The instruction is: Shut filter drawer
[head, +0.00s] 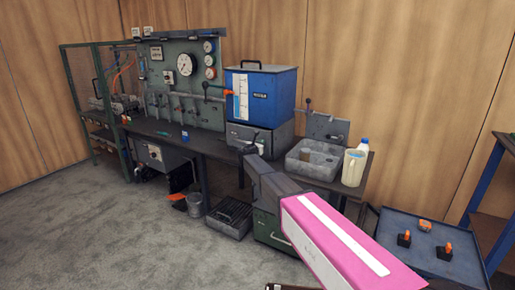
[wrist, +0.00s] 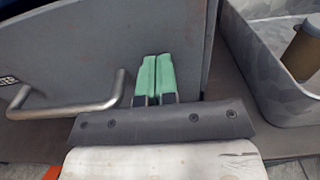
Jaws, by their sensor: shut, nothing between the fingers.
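The filter drawer (head: 240,132) is in the grey unit below the blue tank, at the middle of the head view. In the wrist view its grey front (wrist: 75,55) fills the upper left, with a bent metal handle (wrist: 70,108) low on it. My gripper (wrist: 156,62) is shut and empty, its green fingertips together against or just before the front, right of the handle and near the right edge. I cannot tell whether they touch. In the head view my dark wrist (head: 250,148) hides part of the drawer front. How far the drawer stands out is unclear.
The blue tank (head: 265,92) stands on the unit. A grey basin (head: 318,158) sits to the right, also in the wrist view (wrist: 270,80), with a brown cylinder (wrist: 303,52) inside. A white jug (head: 353,168) and a bottle stand beside it. The bench left is mostly clear.

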